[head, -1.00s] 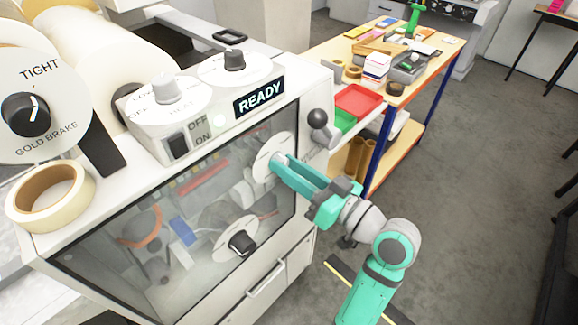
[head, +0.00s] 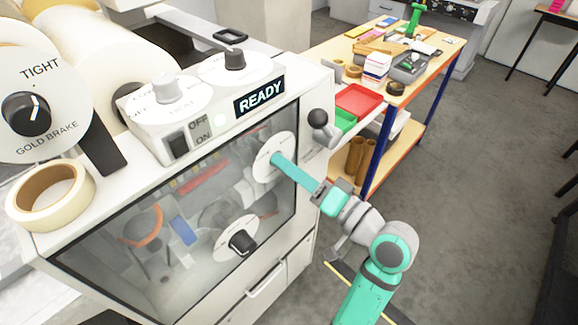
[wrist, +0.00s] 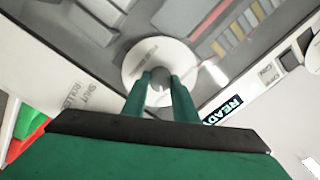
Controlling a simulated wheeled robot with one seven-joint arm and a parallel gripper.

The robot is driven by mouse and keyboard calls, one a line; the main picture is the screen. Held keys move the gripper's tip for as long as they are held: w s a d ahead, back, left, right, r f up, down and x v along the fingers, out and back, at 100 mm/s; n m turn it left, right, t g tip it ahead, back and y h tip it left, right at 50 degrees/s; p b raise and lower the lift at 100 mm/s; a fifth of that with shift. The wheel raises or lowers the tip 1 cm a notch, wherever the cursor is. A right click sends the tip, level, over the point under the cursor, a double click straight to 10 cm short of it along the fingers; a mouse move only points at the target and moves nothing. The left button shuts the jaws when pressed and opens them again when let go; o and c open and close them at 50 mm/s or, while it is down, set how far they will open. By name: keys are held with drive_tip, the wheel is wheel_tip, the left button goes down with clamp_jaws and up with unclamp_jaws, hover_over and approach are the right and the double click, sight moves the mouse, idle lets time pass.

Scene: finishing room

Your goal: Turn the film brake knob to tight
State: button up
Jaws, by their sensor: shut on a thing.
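A round white dial plate (head: 284,144) sits at the upper right of the machine's glazed front. My gripper (head: 275,161) reaches it from the right, fingers at its middle. In the wrist view my gripper (wrist: 160,80) is shut on the small grey knob (wrist: 158,92) at the centre of the white dial (wrist: 182,54). The fingers hide much of the knob. The dial's lettering is too blurred to read, so I cannot confirm its name or setting. In the head view the fingers show edge-on, one over the other.
A gold brake dial (head: 57,125) with a black knob is at the left. Another black knob (head: 241,242) is low on the front. A ball-ended lever (head: 319,119) stands close above my gripper. A READY sign (head: 259,97) is on top. Open floor lies right.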

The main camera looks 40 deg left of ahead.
idle(0.4)
drive_tip(key=o, duration=1)
drive_tip(key=shift+o, duration=0.2)
drive_tip(key=d, duration=1)
drive_tip(key=shift+s+d+f, duration=0.3)
drive_tip(key=shift+s+d, duration=0.1)
drive_tip(key=shift+s, duration=0.05)
